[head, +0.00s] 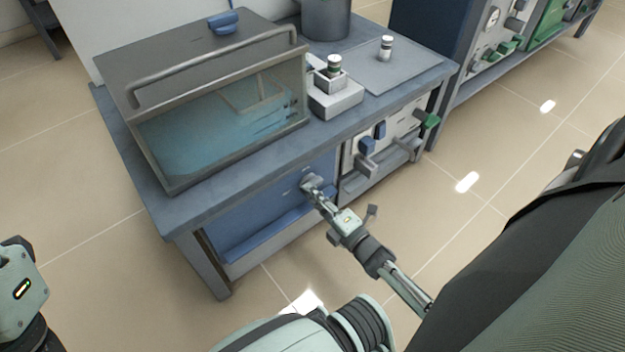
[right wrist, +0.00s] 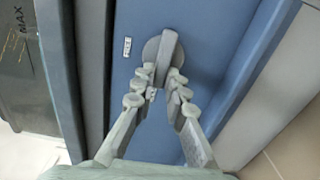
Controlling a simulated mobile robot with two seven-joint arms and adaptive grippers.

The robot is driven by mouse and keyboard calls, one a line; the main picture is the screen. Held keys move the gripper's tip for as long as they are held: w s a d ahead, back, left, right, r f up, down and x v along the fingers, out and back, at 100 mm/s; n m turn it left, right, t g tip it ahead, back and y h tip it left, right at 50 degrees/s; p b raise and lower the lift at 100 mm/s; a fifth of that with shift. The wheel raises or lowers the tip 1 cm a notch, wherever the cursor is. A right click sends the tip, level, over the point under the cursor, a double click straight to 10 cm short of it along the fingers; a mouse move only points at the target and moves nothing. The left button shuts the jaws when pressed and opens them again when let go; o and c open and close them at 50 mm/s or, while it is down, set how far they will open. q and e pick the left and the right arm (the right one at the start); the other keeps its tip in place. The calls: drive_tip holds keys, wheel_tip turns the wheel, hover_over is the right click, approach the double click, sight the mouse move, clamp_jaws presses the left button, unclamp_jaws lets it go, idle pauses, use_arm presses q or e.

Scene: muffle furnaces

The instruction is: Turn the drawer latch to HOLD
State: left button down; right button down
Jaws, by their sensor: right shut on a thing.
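The drawer latch (right wrist: 167,52) is a grey round knob with a raised bar, on the blue drawer front (right wrist: 208,25). In the head view the latch (head: 308,181) sits near the right end of the blue drawer front (head: 262,212), under the bench top. My right gripper (head: 314,191) reaches it from the front. In the right wrist view the fingers of my right gripper (right wrist: 164,84) are closed on the lower part of the bar, one on each side. A small white label (right wrist: 127,47) is left of the knob; its text is unreadable. My left gripper is not in view.
A glass-fronted chamber (head: 215,110) with a long handle stands on the bench (head: 125,140). A small bottle (head: 334,67) stands on a grey block to its right, and another vial (head: 386,46) on a grey plate. Levers and switches (head: 372,150) project right of the drawer. The floor in front is clear.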

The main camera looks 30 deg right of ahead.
drive_tip(key=c, duration=1.5)
unclamp_jaws()
drive_tip(key=shift+c, duration=0.2)
drive_tip(key=s, duration=1.2)
drive_tip(key=shift+d, duration=0.45)
